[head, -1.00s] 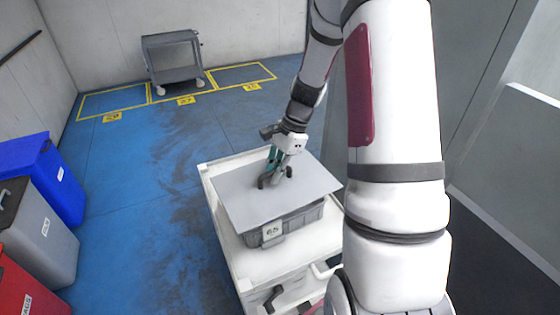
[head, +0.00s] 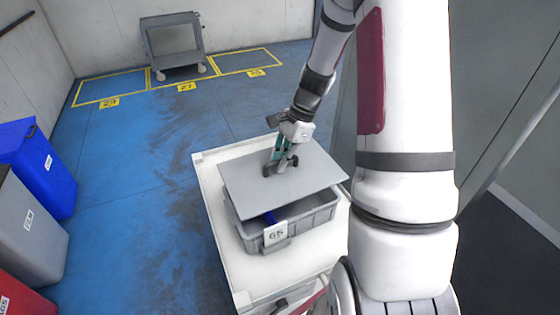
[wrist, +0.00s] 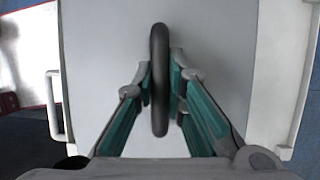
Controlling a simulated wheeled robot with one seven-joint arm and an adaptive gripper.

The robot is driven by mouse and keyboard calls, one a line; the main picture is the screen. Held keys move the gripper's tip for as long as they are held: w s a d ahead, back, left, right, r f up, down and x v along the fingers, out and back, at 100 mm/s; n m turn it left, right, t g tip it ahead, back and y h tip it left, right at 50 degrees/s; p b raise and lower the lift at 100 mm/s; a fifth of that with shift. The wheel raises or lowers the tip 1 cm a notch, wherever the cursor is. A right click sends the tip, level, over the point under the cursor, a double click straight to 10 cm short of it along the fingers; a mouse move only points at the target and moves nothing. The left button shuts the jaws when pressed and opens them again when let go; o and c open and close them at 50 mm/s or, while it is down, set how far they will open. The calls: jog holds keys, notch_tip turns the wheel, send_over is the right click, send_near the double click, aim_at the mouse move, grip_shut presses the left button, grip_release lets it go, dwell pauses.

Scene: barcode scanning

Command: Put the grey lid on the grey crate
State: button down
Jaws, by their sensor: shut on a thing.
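The grey lid (head: 315,172) is a flat plate with a dark upright handle (wrist: 159,80). My gripper (head: 280,165) is shut on the handle, one finger on each side of it in the wrist view (wrist: 161,85). The grey crate (head: 310,218), with a label reading 65, stands below the lid on a white cart. The lid covers the back and middle of the crate. The crate's near part is uncovered, and something blue (head: 271,216) shows inside it. I cannot tell whether the lid touches the crate's rim.
The white cart top (head: 245,270) has bare room around the crate. Blue, grey and red bins stand at the left, including a blue bin (head: 45,165). A grey wheeled cart (head: 172,42) stands at the back by yellow floor markings.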

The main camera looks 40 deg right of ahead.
notch_tip(320, 180, down, 8)
jog(key=b, duration=0.6)
jog(key=shift+f, duration=0.2)
dwell(0.6)
jog(key=c, duration=1.6)
grip_release()
jog(key=shift+o, duration=0.2)
jog(key=shift+r+p, duration=3.45)
jog(key=shift+r, duration=1.1)
